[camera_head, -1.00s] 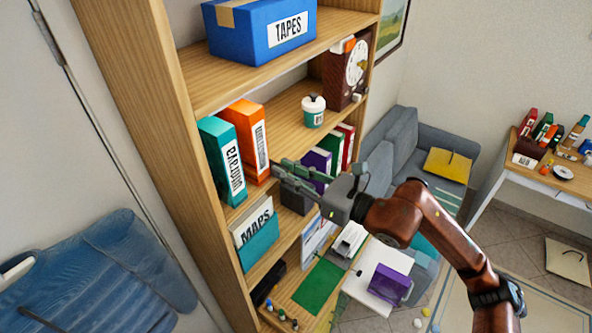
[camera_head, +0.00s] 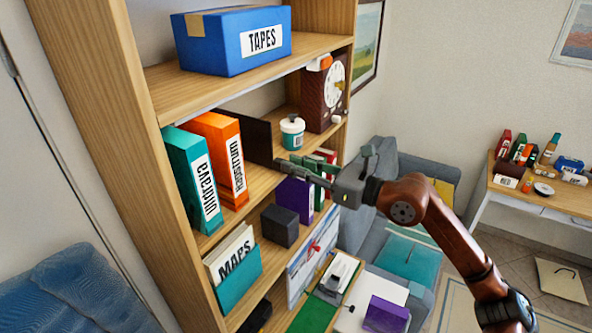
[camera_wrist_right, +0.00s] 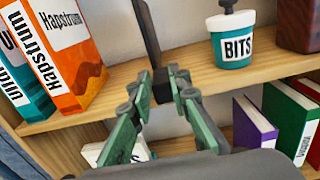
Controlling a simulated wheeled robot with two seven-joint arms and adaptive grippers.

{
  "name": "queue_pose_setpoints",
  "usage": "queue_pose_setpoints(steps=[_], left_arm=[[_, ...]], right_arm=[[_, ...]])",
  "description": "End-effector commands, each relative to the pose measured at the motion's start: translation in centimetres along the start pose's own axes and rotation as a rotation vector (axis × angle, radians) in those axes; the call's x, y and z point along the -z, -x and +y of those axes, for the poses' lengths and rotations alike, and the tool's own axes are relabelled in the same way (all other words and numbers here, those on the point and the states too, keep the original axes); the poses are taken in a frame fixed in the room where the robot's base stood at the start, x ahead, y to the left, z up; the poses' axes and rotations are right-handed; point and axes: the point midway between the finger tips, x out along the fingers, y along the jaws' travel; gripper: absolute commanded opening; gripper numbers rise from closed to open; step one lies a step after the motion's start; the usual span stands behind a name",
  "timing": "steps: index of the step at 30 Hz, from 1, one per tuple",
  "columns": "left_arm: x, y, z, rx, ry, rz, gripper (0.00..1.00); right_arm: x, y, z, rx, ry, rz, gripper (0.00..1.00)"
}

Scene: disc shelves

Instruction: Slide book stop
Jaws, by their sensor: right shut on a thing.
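The book stop, a dark upright plate (camera_head: 257,140), stands on the middle shelf (camera_head: 240,220) beside the orange binder (camera_head: 222,158). A teal binder (camera_head: 194,178) stands left of the orange one. My right gripper (camera_head: 282,167) reaches in from the right at the shelf's front edge. In the right wrist view, my right gripper (camera_wrist_right: 162,92) is shut on the stop's dark lower part, and the thin plate (camera_wrist_right: 149,38) rises above. A gap shows there between the plate and the orange binder (camera_wrist_right: 62,50). My left gripper is not in view.
A white-lidded teal jar (camera_head: 292,132) stands right of the stop, with a brown clock (camera_head: 326,95) beyond. Below are a purple book (camera_head: 294,198), a dark cube (camera_head: 279,226) and the MAPS holder (camera_head: 240,277). The blue TAPES box (camera_head: 225,42) is above.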

Motion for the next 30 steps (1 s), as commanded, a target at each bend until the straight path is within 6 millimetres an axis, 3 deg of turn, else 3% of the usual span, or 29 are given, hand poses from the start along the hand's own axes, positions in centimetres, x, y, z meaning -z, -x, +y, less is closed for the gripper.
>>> queue_pose_setpoints(steps=[2, 3, 10, 16, 19, 22, 30], left_arm=[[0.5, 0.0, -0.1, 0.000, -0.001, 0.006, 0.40], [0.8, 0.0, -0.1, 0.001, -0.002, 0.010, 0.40], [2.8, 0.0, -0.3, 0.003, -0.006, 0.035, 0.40], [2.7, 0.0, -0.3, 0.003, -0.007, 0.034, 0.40], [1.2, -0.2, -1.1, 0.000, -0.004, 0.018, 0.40], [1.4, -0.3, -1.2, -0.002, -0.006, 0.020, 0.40], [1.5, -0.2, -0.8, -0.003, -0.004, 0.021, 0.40]], right_arm=[[0.2, -0.1, 0.2, -0.003, 0.000, 0.006, 0.00], [0.2, -0.1, 0.2, -0.003, 0.001, 0.006, 0.18], [0.2, -0.2, 0.2, -0.005, 0.000, 0.004, 0.34], [0.1, -0.3, 0.3, -0.005, 0.001, 0.003, 0.35], [0.1, -0.2, 0.3, -0.005, 0.001, 0.003, 0.35], [0.2, 0.5, 0.2, -0.003, 0.000, 0.004, 0.35], [0.3, 5.9, -0.1, -0.001, -0.002, 0.004, 0.35]])
